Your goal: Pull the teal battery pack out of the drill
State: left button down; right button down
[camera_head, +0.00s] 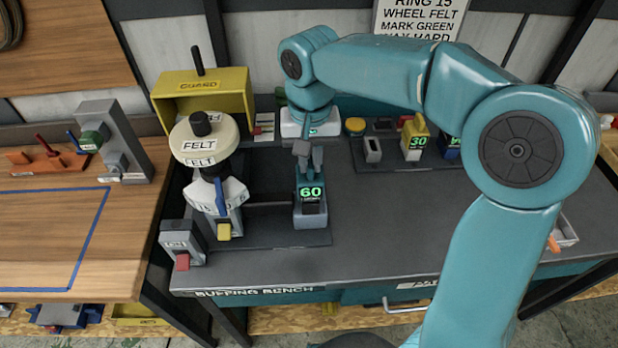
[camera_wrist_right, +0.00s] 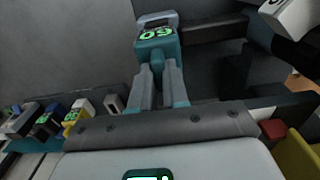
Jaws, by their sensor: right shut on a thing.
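The teal battery pack (camera_head: 311,180) has a dark face with a green "60" and sits upright in a grey holder (camera_head: 311,214) on the buffing bench. My right gripper (camera_head: 308,152) comes down over it from above and is shut on its narrow top. In the right wrist view, the two fingers (camera_wrist_right: 158,88) close on the teal stem of the pack (camera_wrist_right: 157,42), and the grey holder (camera_wrist_right: 157,18) shows just past it. Nothing in view clearly looks like a drill. My left gripper is not in view.
A buffing machine with a cream felt wheel (camera_head: 203,140) and blue lever stands left of the pack. A yellow guard (camera_head: 205,95) is behind it. A yellow "30" pack (camera_head: 415,138) stands in a rack at back right. The bench front is clear.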

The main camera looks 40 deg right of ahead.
jog(key=shift+r+p, duration=0.35)
jog(key=shift+r, duration=0.1)
jog(key=shift+r+p, duration=1.9)
jog(key=shift+r, duration=0.2)
jog(key=shift+f, duration=0.1)
